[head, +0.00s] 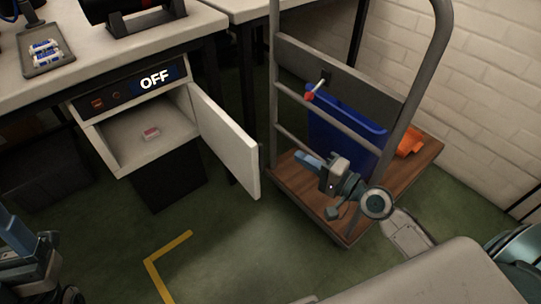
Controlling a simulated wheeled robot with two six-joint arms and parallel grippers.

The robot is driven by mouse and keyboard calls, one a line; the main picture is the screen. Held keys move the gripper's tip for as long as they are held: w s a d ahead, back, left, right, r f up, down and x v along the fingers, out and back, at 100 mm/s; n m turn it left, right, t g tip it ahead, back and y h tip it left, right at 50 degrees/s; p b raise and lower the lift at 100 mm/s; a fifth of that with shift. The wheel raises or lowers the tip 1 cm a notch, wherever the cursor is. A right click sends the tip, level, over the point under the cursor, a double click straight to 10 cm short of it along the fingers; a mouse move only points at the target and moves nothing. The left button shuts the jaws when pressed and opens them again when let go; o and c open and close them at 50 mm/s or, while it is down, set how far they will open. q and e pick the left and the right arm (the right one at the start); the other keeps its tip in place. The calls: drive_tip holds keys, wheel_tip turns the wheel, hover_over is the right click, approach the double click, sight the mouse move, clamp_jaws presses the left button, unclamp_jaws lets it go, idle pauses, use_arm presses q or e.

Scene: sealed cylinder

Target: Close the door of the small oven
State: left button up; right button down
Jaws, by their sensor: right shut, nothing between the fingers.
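The small oven (92,140) is a pale box under the worktop, with a dark control strip reading OFF. Its white door (226,140) stands wide open, swung out to the right side of the opening. A small red-and-white item (151,133) lies on the oven floor. My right gripper (308,160) is shut and empty, to the right of the door's free edge and apart from it in the picture, in front of the cart. My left gripper (14,231) is partly in view at the lower left, far from the door; its jaws are unclear.
A cart (375,225) with a wooden deck, grey rails and a blue bin (342,130) stands right of the door. An orange item (408,144) lies on its deck. A tray (48,65) sits on the worktop. Green floor in front of the oven is clear, with yellow tape (170,252).

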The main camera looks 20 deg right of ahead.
drive_tip(key=w+a+m, duration=0.1)
drive_tip(key=w+a, duration=0.6)
drive_tip(key=shift+w+a+b, duration=0.3)
drive_tip(key=shift+a, duration=0.05)
idle(0.4)
